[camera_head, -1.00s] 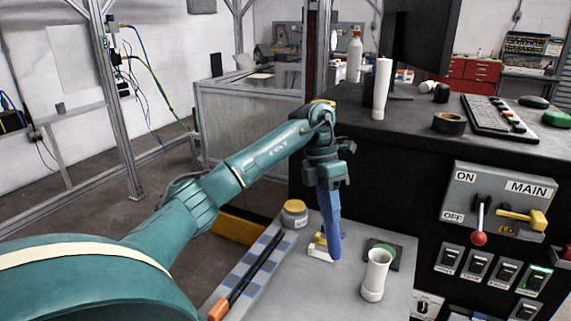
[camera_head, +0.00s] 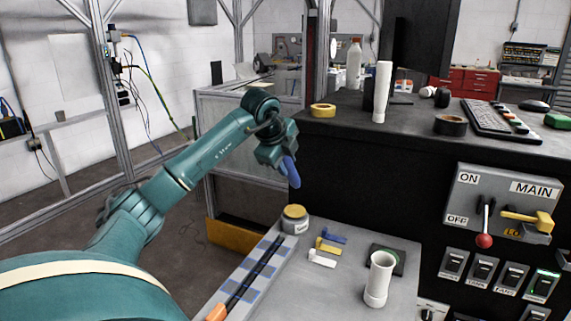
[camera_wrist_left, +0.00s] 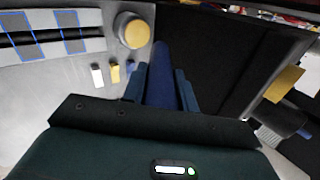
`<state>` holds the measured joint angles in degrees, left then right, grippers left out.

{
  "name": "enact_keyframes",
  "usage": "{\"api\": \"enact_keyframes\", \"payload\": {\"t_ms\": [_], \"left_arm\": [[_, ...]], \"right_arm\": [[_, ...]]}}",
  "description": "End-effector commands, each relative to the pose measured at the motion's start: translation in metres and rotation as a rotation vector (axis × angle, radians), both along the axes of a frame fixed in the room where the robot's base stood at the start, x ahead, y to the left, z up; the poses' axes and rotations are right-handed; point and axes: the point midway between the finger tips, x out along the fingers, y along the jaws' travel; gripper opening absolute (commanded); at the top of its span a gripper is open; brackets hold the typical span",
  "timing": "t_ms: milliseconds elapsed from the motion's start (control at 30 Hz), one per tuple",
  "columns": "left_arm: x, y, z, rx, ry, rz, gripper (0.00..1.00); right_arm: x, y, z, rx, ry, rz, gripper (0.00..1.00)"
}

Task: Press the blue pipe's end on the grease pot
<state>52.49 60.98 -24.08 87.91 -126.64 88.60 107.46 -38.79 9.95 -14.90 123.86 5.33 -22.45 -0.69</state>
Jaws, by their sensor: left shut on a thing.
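My left gripper (camera_head: 281,158) is shut on the blue pipe (camera_head: 290,172), holding it in the air above and behind the grease pot. The pipe is tilted, its free end pointing down toward the pot's side. The grease pot (camera_head: 295,219), a pale jar with a yellow-tan top, stands at the back edge of the grey worktop. The pipe's end is apart from the pot in the head view. In the left wrist view the blue pipe (camera_wrist_left: 163,75) extends from between the fingers, and the grease pot (camera_wrist_left: 132,30) is to its left. My right gripper is not in view.
White, yellow and blue small pieces (camera_head: 326,247) lie beside the pot. A white pipe fitting (camera_head: 379,280) stands upright at the right. A checkered strip (camera_head: 258,268) with a dark rod lies at the left. The black cabinet (camera_head: 340,170) rises behind the worktop.

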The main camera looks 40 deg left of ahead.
Motion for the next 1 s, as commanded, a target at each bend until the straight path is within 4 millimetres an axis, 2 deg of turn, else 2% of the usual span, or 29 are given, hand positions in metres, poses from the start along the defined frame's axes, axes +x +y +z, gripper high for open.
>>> {"api": "enact_keyframes", "payload": {"t_ms": [267, 500, 700, 1000], "left_arm": [[0.000, 0.001, -0.016, 0.000, 0.000, 0.012, 0.06], [0.000, 0.001, -0.042, 0.000, 0.000, 0.011, 0.06], [0.000, 0.001, -0.057, 0.000, -0.001, 0.011, 0.06], [0.000, 0.001, -0.059, -0.001, -0.001, 0.010, 0.06]], "right_arm": [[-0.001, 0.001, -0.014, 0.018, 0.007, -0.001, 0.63], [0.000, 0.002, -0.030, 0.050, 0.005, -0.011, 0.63], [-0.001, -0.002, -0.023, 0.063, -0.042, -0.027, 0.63], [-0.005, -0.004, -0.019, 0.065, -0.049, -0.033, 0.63]]}}
